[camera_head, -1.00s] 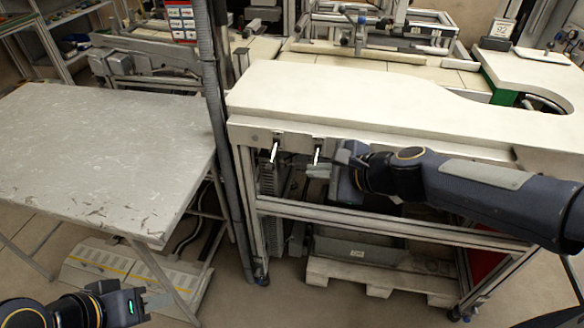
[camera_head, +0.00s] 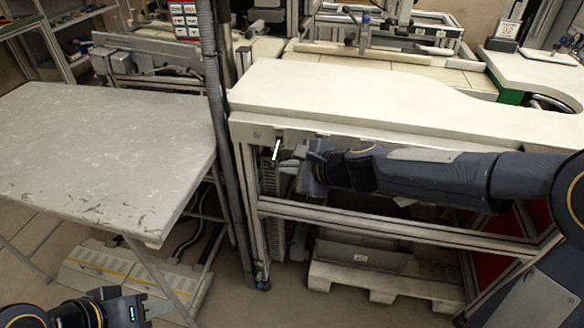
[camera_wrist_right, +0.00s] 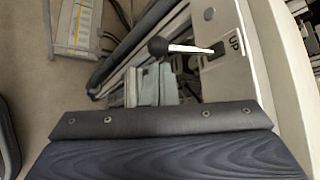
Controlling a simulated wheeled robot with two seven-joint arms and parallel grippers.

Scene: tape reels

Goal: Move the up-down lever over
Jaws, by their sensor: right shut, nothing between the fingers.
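The lever is a short pale rod (camera_head: 277,149) on the front rail of the white-topped bench. In the right wrist view it has a metal shaft and a black ball knob (camera_wrist_right: 158,47), beside a plate marked "UP" (camera_wrist_right: 234,42). My right gripper (camera_head: 298,155) is shut and empty, just right of this lever. In the right wrist view its grey fingers (camera_wrist_right: 151,86) lie close below the knob; I cannot tell whether they touch. A second lever is hidden behind my right gripper. My left gripper (camera_head: 148,305) is low at the left, away from the bench; its jaw state is unclear.
The white bench top (camera_head: 330,100) overhangs the rail above my right arm. A grey vertical post (camera_head: 222,150) stands left of the lever. A worn grey table (camera_head: 100,150) fills the left. A pallet (camera_head: 385,285) lies under the bench.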

